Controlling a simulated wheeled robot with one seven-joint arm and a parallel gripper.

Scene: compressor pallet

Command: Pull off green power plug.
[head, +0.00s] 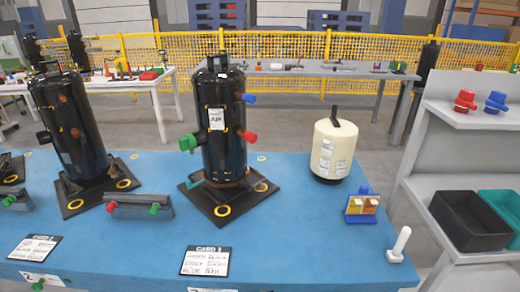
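A black compressor (221,105) labelled "AIR" or similar stands upright on a black base plate in the middle of the blue pallet top. A green plug-like part (188,142) sticks out from its left side, attached to it. A blue part (249,98) and a red part (248,136) stick out on its right side. Another green piece (155,209) sits at the right end of a dark bar between the compressors. Which green piece is the power plug is not marked legibly. My gripper is not in view.
A second black compressor (68,125) stands at left. A cream canister (333,148), a small blue block with coloured pieces (362,205) and a white peg (399,243) are at right. A shelf with a black bin (470,218) stands beyond. Two cards lie at the front.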

